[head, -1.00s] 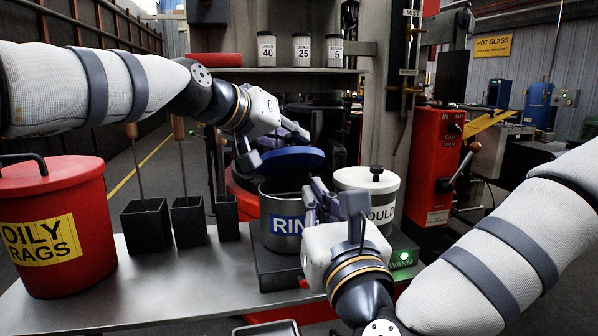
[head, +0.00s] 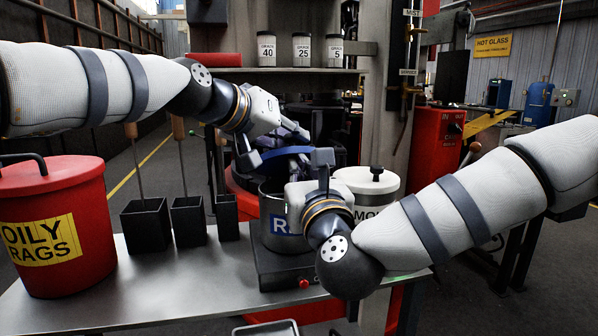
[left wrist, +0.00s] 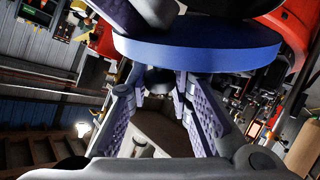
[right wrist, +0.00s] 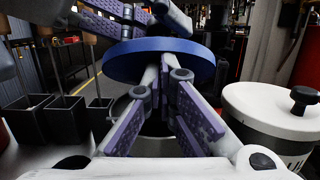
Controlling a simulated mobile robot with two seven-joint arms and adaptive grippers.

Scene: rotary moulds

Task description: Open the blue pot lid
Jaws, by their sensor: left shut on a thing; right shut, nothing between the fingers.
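The blue lid (head: 277,155) is raised off the grey pot (head: 270,208), whose mouth is partly uncovered. My left gripper (head: 292,135) is above the lid and shut on its knob; the lid's rim shows large in the left wrist view (left wrist: 200,50). In the right wrist view the lid (right wrist: 150,58) hangs over the pot (right wrist: 122,108). My right gripper (right wrist: 165,65) is shut and empty, its fingertips in front of the lid's near rim. Whether they touch it I cannot tell. My right wrist hides much of the pot in the head view.
A white pot with a black knob (head: 376,172) stands close at the right. Several dark square holders (head: 146,226) are to the left, with a red oily-rags bin (head: 78,205) beyond. The grey pot stands on a dark warmer (head: 262,262).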

